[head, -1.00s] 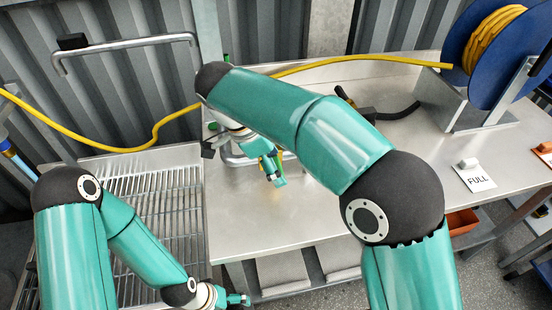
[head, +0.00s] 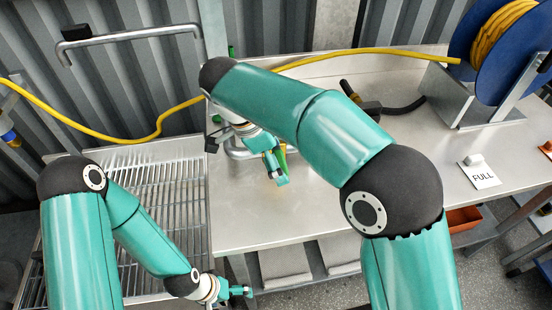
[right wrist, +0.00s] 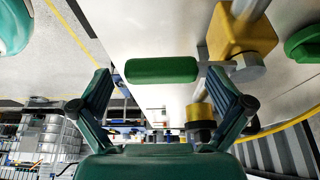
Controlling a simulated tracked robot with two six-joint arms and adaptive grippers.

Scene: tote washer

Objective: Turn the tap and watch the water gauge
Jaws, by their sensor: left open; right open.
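A green tap handle (right wrist: 162,70) shows in the right wrist view, joined by a grey stem to a yellow brass-coloured body (right wrist: 240,40). My right gripper (head: 277,168) is open above the steel counter in the head view. In the right wrist view, its two fingers stand apart on either side of the green handle; I cannot tell whether they touch it. My left gripper (head: 243,292) is open and empty near the counter's front edge. In the head view my right arm hides most of the tap. I cannot make out a water gauge.
A yellow hose (head: 110,137) runs along the back wall to a blue reel (head: 472,45). A card reading FULL (head: 482,176) lies on the counter (head: 255,228) at right. A wire rack (head: 165,187) lies at left. A black hose piece (head: 402,109) lies behind my right arm.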

